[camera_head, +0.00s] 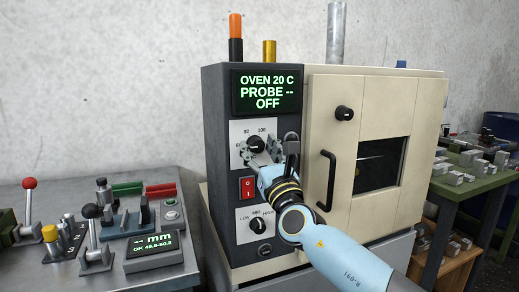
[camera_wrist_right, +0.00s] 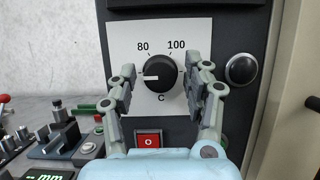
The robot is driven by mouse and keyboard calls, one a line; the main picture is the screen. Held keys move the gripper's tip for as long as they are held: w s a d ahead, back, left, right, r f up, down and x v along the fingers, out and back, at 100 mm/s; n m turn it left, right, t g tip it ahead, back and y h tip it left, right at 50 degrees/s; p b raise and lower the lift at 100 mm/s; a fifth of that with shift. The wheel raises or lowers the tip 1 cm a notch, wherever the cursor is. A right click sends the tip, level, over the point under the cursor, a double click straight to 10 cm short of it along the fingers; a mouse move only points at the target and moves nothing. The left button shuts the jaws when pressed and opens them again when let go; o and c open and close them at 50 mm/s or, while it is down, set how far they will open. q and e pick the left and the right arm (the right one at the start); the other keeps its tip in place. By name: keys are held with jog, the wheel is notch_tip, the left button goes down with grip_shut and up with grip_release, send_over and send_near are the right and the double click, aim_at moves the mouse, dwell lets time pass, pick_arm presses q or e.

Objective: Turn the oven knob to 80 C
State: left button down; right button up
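The oven knob (camera_head: 256,144) is a round black dial on a white plate of the oven's dark control panel (camera_head: 222,200). In the right wrist view the knob (camera_wrist_right: 162,70) has its white pointer toward the left, below the 80 mark, with 100 at upper right. My right gripper (camera_head: 260,151) is in front of the knob. Its fingers (camera_wrist_right: 165,74) stand open on either side of it, with a visible gap on both sides. The display (camera_head: 267,91) reads OVEN 20 C, PROBE --, OFF. My left gripper is not in view.
A red switch (camera_head: 247,187) and a LOW-MID-HIGH knob (camera_head: 256,220) sit below. The oven door has a black handle (camera_head: 326,181) right of my gripper. A round black button (camera_wrist_right: 241,69) is close to the right finger. A bench with levers (camera_head: 95,235) stands left.

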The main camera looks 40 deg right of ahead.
jog(key=c, duration=0.9)
jog(key=shift+m+h, duration=0.4)
jog(key=shift+m, duration=0.1)
jog(key=m+h+b, duration=0.1)
jog(key=m, duration=0.1)
jog(key=shift+f+m+g, duration=0.1)
jog(key=shift+m+g, duration=0.2)
jog(key=m+g+h, duration=0.1)
jog(key=m, duration=0.2)
jog(key=shift+a+m+h+b, duration=0.15)
jog(key=shift+m+h+b, duration=0.15)
jog(key=shift+m+h, duration=0.1)
jog(key=m+g, duration=0.1)
jog(key=m, duration=0.1)
jog(key=m+h, duration=0.1)
jog(key=m, duration=0.1)
jog(key=shift+m+g+h, duration=0.3)
jog(key=shift+m+g, duration=0.1)
jog(key=shift+m+g+h, duration=0.5)
jog(key=shift+m+g, duration=0.2)
jog(key=shift+m, duration=1.2)
